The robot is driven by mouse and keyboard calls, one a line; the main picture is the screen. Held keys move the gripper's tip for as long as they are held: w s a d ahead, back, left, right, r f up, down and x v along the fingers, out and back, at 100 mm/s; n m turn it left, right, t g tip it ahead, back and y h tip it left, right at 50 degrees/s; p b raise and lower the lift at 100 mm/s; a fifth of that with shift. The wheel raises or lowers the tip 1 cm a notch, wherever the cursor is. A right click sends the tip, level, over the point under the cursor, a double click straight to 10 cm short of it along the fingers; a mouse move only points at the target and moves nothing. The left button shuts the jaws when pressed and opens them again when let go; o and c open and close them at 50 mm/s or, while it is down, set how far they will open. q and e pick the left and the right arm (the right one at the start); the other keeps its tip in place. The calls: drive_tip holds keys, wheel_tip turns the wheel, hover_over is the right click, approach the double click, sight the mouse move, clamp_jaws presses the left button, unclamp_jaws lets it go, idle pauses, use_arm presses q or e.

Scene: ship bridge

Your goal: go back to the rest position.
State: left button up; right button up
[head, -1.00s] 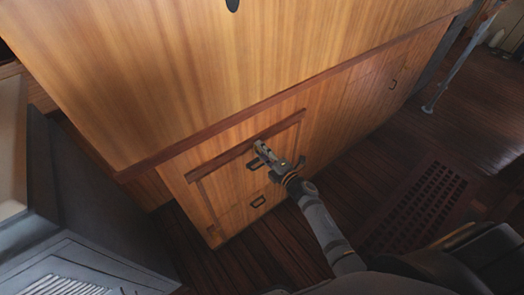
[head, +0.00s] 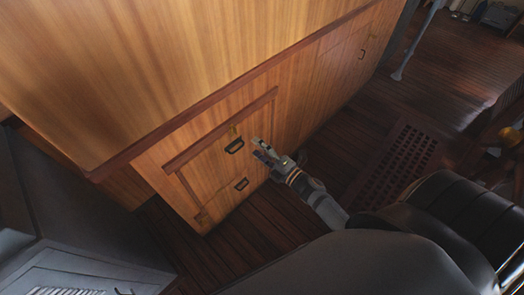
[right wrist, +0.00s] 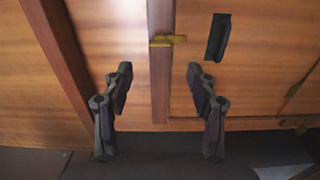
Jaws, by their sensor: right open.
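My right gripper (head: 262,149) is open and empty in front of the wooden cabinet (head: 200,70). Its two dark fingers (right wrist: 158,88) stand wide apart in the right wrist view, with nothing between them but the cabinet front behind. A black upper handle (head: 235,146) is just left of the fingertips in the head view, apart from them. It also shows at upper right in the right wrist view (right wrist: 218,37). A brass latch (right wrist: 167,41) sits beside it on the frame edge. A lower black handle (head: 241,184) is below. My left gripper is not in view.
Dark plank floor (head: 262,232) lies below the cabinet, with a floor grating (head: 400,160) to the right. A grey metal unit (head: 80,215) stands at the left. A grey post (head: 412,45) rises at the upper right. The floor between cabinet and grating is free.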

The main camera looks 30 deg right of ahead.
drive_tip(key=shift+v, duration=0.8)
drive_tip(key=s+d+f+m+g+h, duration=0.2)
drive_tip(key=s+d+f+m, duration=0.15)
drive_tip(key=f, duration=0.55)
drive_tip(key=s+d+f+m+g+h, duration=0.25)
drive_tip(key=s+f+m, duration=0.2)
drive_tip(key=f, duration=0.55)
drive_tip(key=s+d+f+m+g+h, duration=0.25)
drive_tip(key=f+m, duration=0.25)
drive_tip(key=f, duration=0.4)
drive_tip(key=s+a+f+m+g, duration=0.1)
drive_tip(key=s+f+m+g, duration=0.3)
drive_tip(key=s, duration=0.9)
drive_tip(key=s+a+f+m+g, duration=0.1)
drive_tip(key=s+f+m+g, duration=0.3)
drive_tip(key=s+f, duration=0.7)
drive_tip(key=shift+s+m+g, duration=0.3)
drive_tip(key=shift+s+g, duration=0.1)
drive_tip(key=shift+s, duration=0.65)
